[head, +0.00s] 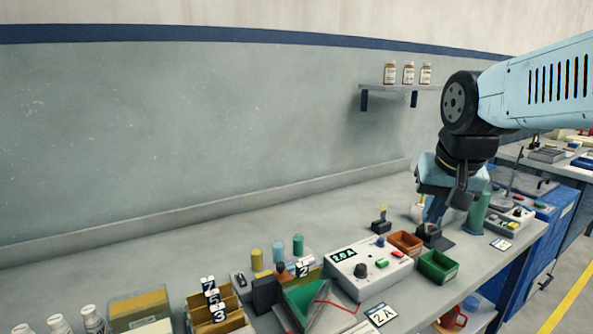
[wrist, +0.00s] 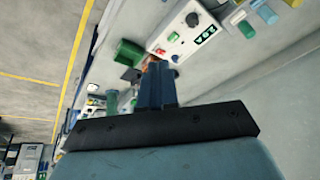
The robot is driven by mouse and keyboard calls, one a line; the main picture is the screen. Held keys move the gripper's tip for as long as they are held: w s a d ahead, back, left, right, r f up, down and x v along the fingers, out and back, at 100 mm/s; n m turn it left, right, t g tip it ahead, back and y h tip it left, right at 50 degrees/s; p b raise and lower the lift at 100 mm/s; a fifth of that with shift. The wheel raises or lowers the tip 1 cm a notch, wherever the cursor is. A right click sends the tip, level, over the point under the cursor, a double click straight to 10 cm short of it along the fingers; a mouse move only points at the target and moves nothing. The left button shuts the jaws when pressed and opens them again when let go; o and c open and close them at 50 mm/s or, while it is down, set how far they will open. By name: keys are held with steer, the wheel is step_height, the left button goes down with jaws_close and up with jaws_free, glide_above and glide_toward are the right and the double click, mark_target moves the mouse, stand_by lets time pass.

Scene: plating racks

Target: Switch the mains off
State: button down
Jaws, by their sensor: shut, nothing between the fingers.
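A white power box (head: 345,267) stands on the bench, with a green display reading 2.0 A (head: 343,254). Its panel carries a black knob (head: 361,270), a green button (head: 382,263), a red piece (head: 397,254) and a blue piece (head: 380,241). I cannot tell which is the mains switch. The box also shows in the wrist view (wrist: 180,28). My gripper (head: 431,222) points down to the right of the box, apart from it, over or near a dark block. Its fingers (wrist: 157,68) are shut and empty.
A green cylinder (head: 478,213) stands right of my gripper. Coloured cylinders (head: 278,251) and numbered dividers (head: 213,300) are to the left. A shelf with bottles (head: 408,73) is above.

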steer(key=c, duration=1.9)
jaws_free()
steer(key=s, duration=0.1)
steer(key=s+n+t, duration=0.1)
steer(key=s, duration=0.1)
steer(key=s+n, duration=0.1)
steer(key=shift+s+a+f, duration=0.2)
steer(key=shift+s+f, duration=0.15)
steer(key=o, duration=0.3)
steer(key=shift+s+f+n, duration=0.1)
steer(key=shift+s+n, duration=0.05)
steer(key=shift+n, duration=0.15)
steer(key=o, duration=0.3)
steer(key=shift+w, duration=0.45)
steer(key=shift+o, duration=1.3)
steer(key=w+d+n+g, duration=0.1)
steer(key=w+n+g, duration=0.1)
steer(key=w, duration=1)
steer(key=shift+w+d+f+n+g, duration=0.25)
steer(key=shift+f+n+g, duration=0.05)
steer(key=shift+n, duration=0.2)
steer(key=n+g, duration=0.3)
glide_above(398, 254)
steer(key=w, duration=0.2)
step_height(398, 254, down, 7)
steer(key=f, duration=1.3)
steer(key=shift+w+a+f, duration=0.1)
steer(key=shift+a+f, duration=0.2)
steer(key=shift+f, duration=0.05)
steer(key=shift+c, duration=0.3)
